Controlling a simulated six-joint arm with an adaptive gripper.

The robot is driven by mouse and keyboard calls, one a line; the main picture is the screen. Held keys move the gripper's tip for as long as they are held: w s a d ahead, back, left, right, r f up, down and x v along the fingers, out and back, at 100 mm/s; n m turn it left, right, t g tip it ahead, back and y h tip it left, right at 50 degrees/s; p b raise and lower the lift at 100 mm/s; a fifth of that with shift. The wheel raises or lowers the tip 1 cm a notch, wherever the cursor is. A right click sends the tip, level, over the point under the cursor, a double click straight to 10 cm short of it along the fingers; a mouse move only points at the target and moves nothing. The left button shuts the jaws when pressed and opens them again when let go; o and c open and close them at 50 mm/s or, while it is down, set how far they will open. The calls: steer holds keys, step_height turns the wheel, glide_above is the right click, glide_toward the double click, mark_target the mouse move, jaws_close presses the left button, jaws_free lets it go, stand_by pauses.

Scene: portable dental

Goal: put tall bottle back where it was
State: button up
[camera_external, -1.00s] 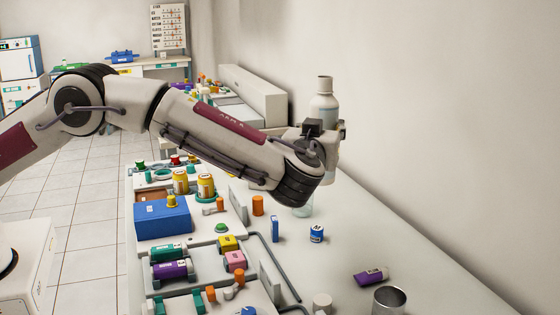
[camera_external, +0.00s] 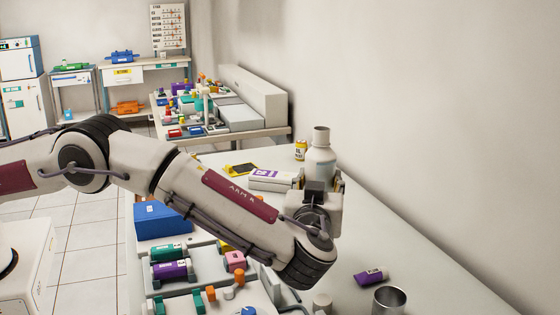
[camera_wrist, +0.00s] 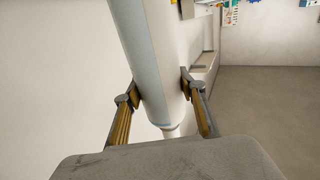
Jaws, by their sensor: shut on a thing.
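The tall bottle (camera_external: 321,156) is white-grey with a narrower neck and open-looking top. It stands about upright in the external view, its lower part hidden behind my gripper (camera_external: 318,188). In the wrist view the bottle (camera_wrist: 155,60) runs between the two fingers of my gripper (camera_wrist: 160,88), which are shut on its sides. I cannot tell for sure whether its base touches the counter.
A blue box (camera_external: 162,221) is left. The counter's right side (camera_external: 400,240) is mostly clear.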

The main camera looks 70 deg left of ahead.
steer(key=shift+f, duration=0.1)
stand_by(0.3)
steer(key=shift+f, duration=3.2)
steer(key=shift+f, duration=1.95)
steer(key=o, duration=1.3)
steer(key=shift+c, duration=0.2)
steer(key=v, duration=0.7)
steer(key=shift+d, duration=0.2)
